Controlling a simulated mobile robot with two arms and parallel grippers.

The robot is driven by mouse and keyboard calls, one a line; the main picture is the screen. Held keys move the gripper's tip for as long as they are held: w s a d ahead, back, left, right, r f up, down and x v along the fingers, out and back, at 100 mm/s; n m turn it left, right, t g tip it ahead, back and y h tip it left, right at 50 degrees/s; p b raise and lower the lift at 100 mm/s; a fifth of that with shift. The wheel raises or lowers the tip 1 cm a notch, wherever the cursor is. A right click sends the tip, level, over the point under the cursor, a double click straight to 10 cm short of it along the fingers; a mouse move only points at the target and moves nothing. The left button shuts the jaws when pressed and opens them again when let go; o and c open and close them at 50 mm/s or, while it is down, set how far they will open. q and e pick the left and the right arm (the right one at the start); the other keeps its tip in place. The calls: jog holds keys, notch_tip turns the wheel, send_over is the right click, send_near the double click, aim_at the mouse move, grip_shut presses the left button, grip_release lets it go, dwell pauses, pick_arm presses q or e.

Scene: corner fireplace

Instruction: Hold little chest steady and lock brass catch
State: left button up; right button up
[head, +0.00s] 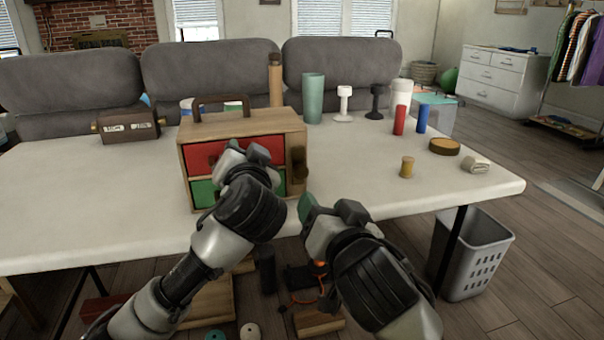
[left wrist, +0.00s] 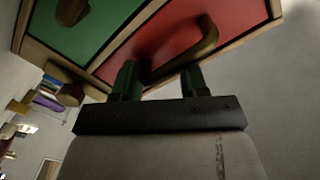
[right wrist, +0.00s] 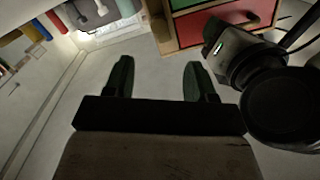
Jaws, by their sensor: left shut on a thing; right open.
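The little chest (head: 245,125) is a wooden box with a brown top handle, a red drawer above a green drawer, standing upright on the white table. The catch (head: 299,164), a dark brassy piece, is on its right side; whether it is locked cannot be told. My left gripper (head: 236,152) is at the chest's front, shut on the red drawer's brown handle, which shows between the fingers in the left wrist view (left wrist: 190,50). My right gripper (head: 318,207) is open and empty, low at the table's front edge, apart from the chest and right of it.
A yellow spool (head: 407,168), red cylinder (head: 400,120), blue cylinder (head: 422,119), round tin (head: 444,147) and rolled cloth (head: 475,165) stand on the right. A green cup (head: 313,98) stands behind the chest, a brown box (head: 128,126) to its left.

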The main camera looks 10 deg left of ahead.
aim_at(302, 172)
pick_arm(q)
jog(key=shift+f, duration=0.1)
pick_arm(e)
jog(key=shift+n, duration=0.3)
jog(key=x, duration=1.1)
jog(key=shift+w+a+r, duration=0.1)
jog(key=shift+w, duration=0.2)
jog(key=shift+c, duration=0.3)
jog(key=c, duration=0.9)
